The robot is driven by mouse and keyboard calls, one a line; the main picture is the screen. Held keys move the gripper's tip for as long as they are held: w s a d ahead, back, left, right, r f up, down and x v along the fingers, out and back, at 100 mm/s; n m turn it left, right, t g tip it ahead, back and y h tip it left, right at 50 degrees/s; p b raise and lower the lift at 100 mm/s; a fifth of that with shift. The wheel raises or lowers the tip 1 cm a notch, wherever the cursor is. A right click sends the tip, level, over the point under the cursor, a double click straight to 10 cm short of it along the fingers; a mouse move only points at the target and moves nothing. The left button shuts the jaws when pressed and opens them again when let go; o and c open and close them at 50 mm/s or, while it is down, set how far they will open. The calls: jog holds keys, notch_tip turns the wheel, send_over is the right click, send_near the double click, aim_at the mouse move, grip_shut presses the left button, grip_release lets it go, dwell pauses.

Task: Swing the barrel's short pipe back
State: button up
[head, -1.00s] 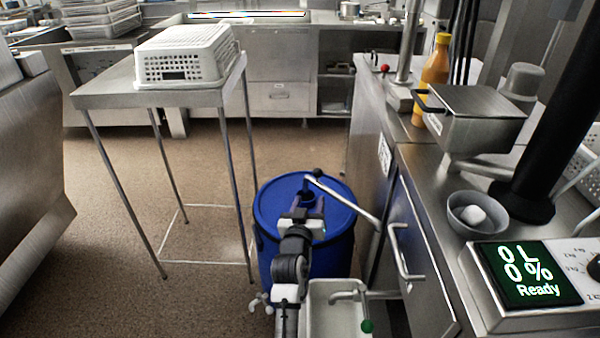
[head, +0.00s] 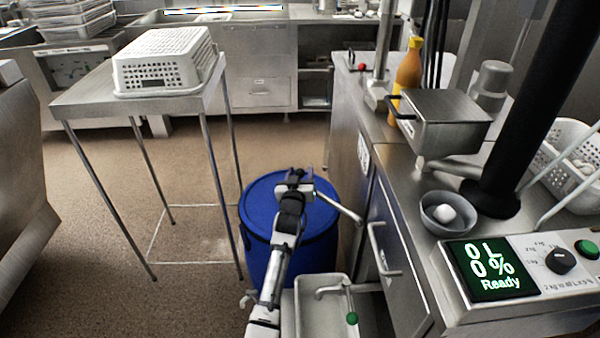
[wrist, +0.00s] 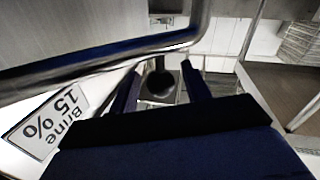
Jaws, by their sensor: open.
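The blue barrel (head: 262,212) stands on the floor in the middle of the head view. A short metal pipe (head: 345,208) runs from above its lid down to the right; its upper end is hidden by my gripper. My gripper (head: 299,175) is over the barrel lid, open. In the wrist view a bent metal pipe (wrist: 110,72) crosses from the left edge to the top. A dark round knob (wrist: 160,83) shows between my two finger tips, apparently ungripped. Whether the fingers touch it, I cannot tell.
A steel counter with a drawer (head: 384,255) stands right of the barrel. A white sink or tray (head: 312,318) with a green-knobbed tap is in front. A table with a white basket (head: 165,62) stands left. The wrist view shows a "Brine 15 %" label (wrist: 45,122).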

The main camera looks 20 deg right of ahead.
jog(key=shift+w, duration=0.15)
jog(key=shift+c, duration=0.3)
grip_shut()
